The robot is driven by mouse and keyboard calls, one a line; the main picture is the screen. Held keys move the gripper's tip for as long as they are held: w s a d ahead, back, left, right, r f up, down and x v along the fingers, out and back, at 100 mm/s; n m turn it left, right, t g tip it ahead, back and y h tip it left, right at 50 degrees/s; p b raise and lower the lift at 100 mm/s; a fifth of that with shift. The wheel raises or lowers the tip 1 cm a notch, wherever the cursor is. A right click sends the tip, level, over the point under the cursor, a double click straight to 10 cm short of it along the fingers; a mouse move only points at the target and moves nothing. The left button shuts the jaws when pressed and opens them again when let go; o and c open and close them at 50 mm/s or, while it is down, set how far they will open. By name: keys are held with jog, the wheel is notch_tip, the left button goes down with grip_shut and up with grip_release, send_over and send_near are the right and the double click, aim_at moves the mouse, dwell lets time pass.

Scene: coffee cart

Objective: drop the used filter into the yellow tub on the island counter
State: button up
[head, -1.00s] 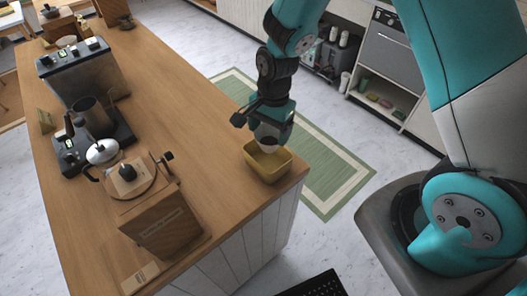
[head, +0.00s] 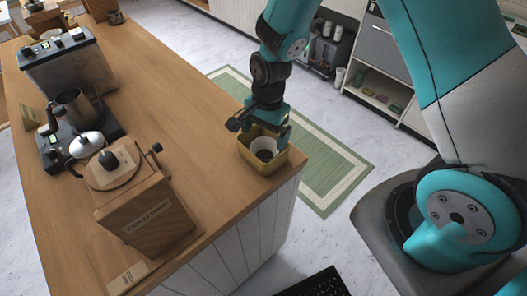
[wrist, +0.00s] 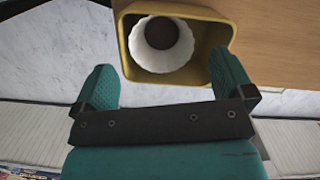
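The yellow tub (head: 251,164) stands at the near right corner of the island counter (head: 200,155). The used filter (head: 265,145), a white fluted cup with dark grounds inside, sits within the tub. In the wrist view the filter (wrist: 162,65) lies inside the rim of the tub (wrist: 124,48), near its middle. My gripper (wrist: 161,62) is open, its two teal fingers spread wide and apart from the filter. The right finger overlaps the tub's edge in that view, and the left one shows outside it. In the head view my gripper (head: 263,122) is just over the tub.
A wooden cold-brew box (head: 150,215) with a round lid stands to the tub's left. Behind it are a kettle (head: 87,145), a scale with a metal jug (head: 73,105) and a grey machine (head: 65,70). The counter between them and the tub is clear.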

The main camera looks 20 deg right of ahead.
jog(key=shift+r, duration=0.1)
notch_tip(320, 180, up, 17)
jog(key=w+d+b, duration=0.1)
jog(key=b, duration=0.1)
jog(key=shift+d, duration=0.35)
jog(key=s+a+r+n+y, duration=0.1)
jog(key=s+a+r+n, duration=0.1)
jog(key=s+n, duration=0.7)
jog(key=s+a+r+n+y+b, duration=0.1)
jog(key=s+a+n, duration=0.3)
jog(key=s+n, duration=0.5)
jog(key=shift+s+a+r+n+t+y, duration=0.25)
jog(key=shift+s+r+t+y, duration=0.2)
jog(key=shift+s+r, duration=0.3)
